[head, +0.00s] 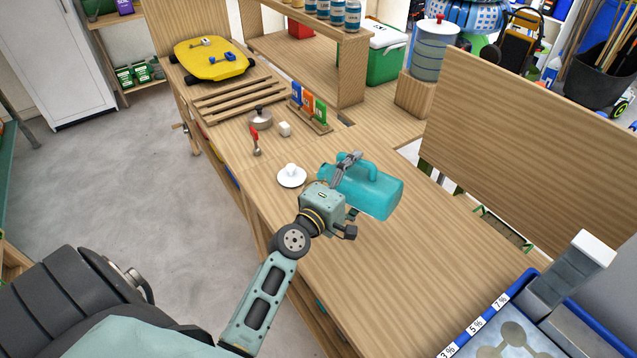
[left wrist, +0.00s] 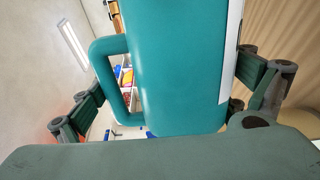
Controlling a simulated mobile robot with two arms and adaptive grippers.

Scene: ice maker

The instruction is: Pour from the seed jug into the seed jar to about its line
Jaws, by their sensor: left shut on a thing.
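The teal seed jug (head: 372,192) is in my left gripper (head: 346,170), above or at the wooden bench top. In the head view it lies over nearly on its side, with its handle upward. In the left wrist view the jug body (left wrist: 175,70) fills the middle, its handle to the left and a white strip along its right side. My left gripper's fingers stand on either side of it. No seeds show. I cannot pick out the seed jar for certain; a white lid-like piece with a knob (head: 291,176) lies just left of the jug. My right gripper is not in view.
A red-handled tool (head: 255,142), a grey lidded pot (head: 260,117), a white block (head: 285,129) and a rack of coloured cards (head: 312,106) stand beyond. A wooden panel (head: 530,150) rises at right. The blue-edged tray (head: 500,315) is at front right. The near bench is mostly clear.

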